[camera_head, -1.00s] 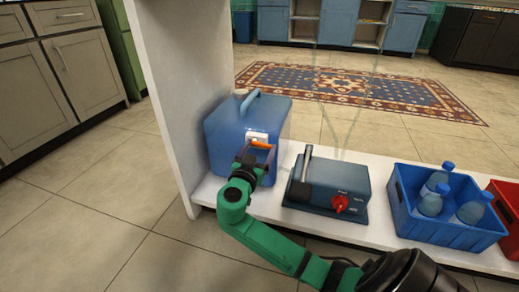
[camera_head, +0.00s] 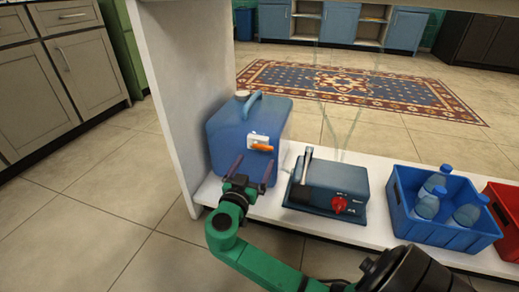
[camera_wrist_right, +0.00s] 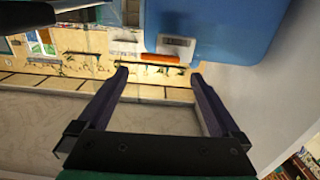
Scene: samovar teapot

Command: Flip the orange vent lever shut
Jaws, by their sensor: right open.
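The orange vent lever (camera_head: 262,147) is mounted on a white plate (camera_head: 255,139) on the front of the blue tank (camera_head: 232,150). It juts to the right along the plate's lower part. In the right wrist view the lever (camera_wrist_right: 160,58) lies lengthwise under the white plate (camera_wrist_right: 176,43). My right gripper (camera_head: 252,164) is open and empty, just below and in front of the lever. In the right wrist view its two fingertips (camera_wrist_right: 159,75) are spread on either side below the lever, with a visible gap. My left gripper is out of view.
A dark blue box with a red knob (camera_head: 339,205) stands right of the tank on the white shelf (camera_head: 375,222). A blue crate (camera_head: 440,232) with bottles and a red crate (camera_head: 503,215) stand farther right. A white side panel (camera_head: 180,90) is close on the tank's left.

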